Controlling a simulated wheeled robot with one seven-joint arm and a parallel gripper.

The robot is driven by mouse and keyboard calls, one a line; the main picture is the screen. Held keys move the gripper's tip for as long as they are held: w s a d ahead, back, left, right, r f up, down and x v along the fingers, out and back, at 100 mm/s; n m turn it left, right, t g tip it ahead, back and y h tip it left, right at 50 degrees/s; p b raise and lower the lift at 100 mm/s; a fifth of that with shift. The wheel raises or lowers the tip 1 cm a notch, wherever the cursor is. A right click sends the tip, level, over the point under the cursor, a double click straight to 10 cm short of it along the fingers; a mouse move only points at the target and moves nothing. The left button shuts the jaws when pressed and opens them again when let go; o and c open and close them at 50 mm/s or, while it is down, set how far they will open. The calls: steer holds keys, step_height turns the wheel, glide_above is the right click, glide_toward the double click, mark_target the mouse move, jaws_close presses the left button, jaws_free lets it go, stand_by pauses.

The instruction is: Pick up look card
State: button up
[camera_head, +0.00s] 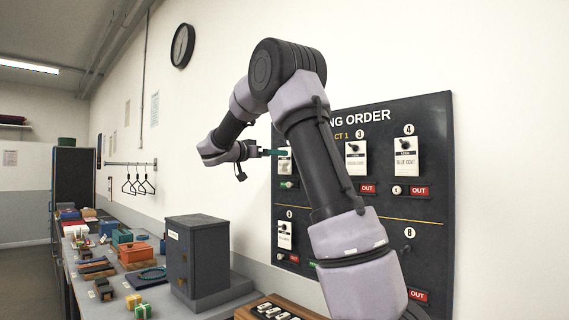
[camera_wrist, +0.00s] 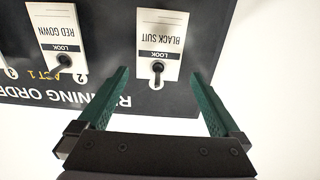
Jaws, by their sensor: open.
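A white look card reading BLACK SUIT (camera_wrist: 160,38) hangs on a dark peg on the board; the wrist view shows it upside down. My gripper (camera_wrist: 158,76) is open and empty, its green fingers reaching towards the board on either side of this card. I cannot tell whether they touch it. In the head view my gripper (camera_head: 276,153) is at the board's upper left, partly covering a white card (camera_head: 285,167). A RED GOWN card (camera_wrist: 66,32) hangs beside it. Other look cards hang at number 3 (camera_head: 356,163), number 4 (camera_head: 406,158) and lower left (camera_head: 285,238).
The dark running order board (camera_head: 430,120) is mounted on the white wall, with red OUT tags (camera_head: 419,191). My arm hides its middle. Below stand a grey cabinet (camera_head: 205,255) and a counter (camera_head: 75,275) with many small items. Hangers (camera_head: 145,187) hang on a rail.

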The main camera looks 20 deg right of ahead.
steer(key=x, duration=0.4)
steer(key=shift+d, duration=0.3)
steer(key=c, duration=1.1)
steer(key=shift+r, duration=0.2)
